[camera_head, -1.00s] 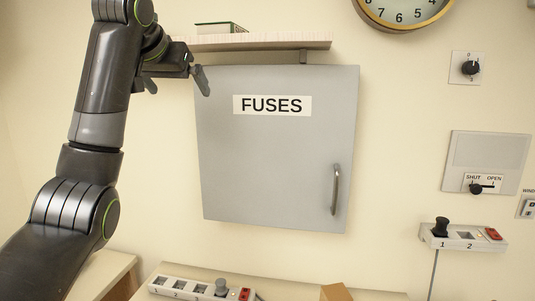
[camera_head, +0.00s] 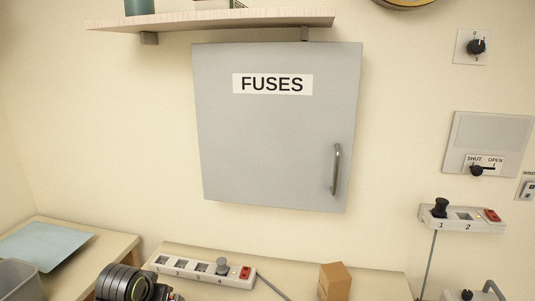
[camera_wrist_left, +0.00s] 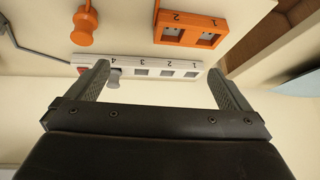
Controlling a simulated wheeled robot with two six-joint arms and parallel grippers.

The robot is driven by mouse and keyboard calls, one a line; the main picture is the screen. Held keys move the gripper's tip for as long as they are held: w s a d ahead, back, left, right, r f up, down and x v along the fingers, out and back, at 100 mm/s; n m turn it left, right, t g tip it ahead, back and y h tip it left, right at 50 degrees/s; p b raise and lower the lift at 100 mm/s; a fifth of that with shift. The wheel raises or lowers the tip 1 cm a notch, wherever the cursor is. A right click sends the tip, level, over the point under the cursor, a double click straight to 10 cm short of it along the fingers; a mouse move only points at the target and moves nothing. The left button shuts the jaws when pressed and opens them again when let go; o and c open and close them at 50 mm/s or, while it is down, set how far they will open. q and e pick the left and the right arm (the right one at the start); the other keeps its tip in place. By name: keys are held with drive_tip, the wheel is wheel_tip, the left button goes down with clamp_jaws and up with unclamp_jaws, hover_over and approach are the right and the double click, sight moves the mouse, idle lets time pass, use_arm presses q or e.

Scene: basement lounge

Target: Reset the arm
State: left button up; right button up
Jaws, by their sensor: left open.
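My left arm (camera_head: 128,284) shows only as a small dark part at the bottom edge of the head view, low and left of centre. My left gripper (camera_wrist_left: 157,74) shows in the left wrist view with its two fingers wide apart. Nothing is held between them. Beyond the fingers, a white power strip (camera_wrist_left: 188,64) with a grey plug appears upside down. My right arm and gripper are in neither view.
A closed grey FUSES cabinet (camera_head: 270,145) hangs below a shelf (camera_head: 230,19). The white strip (camera_head: 172,263) and a cardboard box (camera_head: 335,280) stand on the counter. An orange socket strip (camera_wrist_left: 190,29) and orange plug (camera_wrist_left: 84,27) show in the wrist view.

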use_arm(q)
drive_tip(key=s+a+f+g, duration=0.1)
drive_tip(key=s+f, duration=0.4)
drive_tip(key=s, duration=0.2)
drive_tip(key=s+a+f, duration=0.1)
drive_tip(key=s+f, duration=0.4)
drive_tip(key=s, duration=0.3)
drive_tip(key=s+a+f+n+g+y, duration=0.1)
drive_tip(key=s, duration=0.9)
drive_tip(key=s+a+f+n+g, duration=0.1)
drive_tip(key=s+f, duration=0.1)
drive_tip(key=s, duration=0.7)
wheel_tip(320, 180, down, 26)
drive_tip(key=a+g, duration=0.1)
drive_tip(key=s+d+f+g, duration=0.1)
drive_tip(key=s+f, duration=1.3)
drive_tip(key=s, duration=0.1)
drive_tip(key=shift+s+g, duration=0.15)
drive_tip(key=shift+g, duration=0.15)
drive_tip(key=shift+d, duration=0.1)
drive_tip(key=shift+c, duration=0.3)
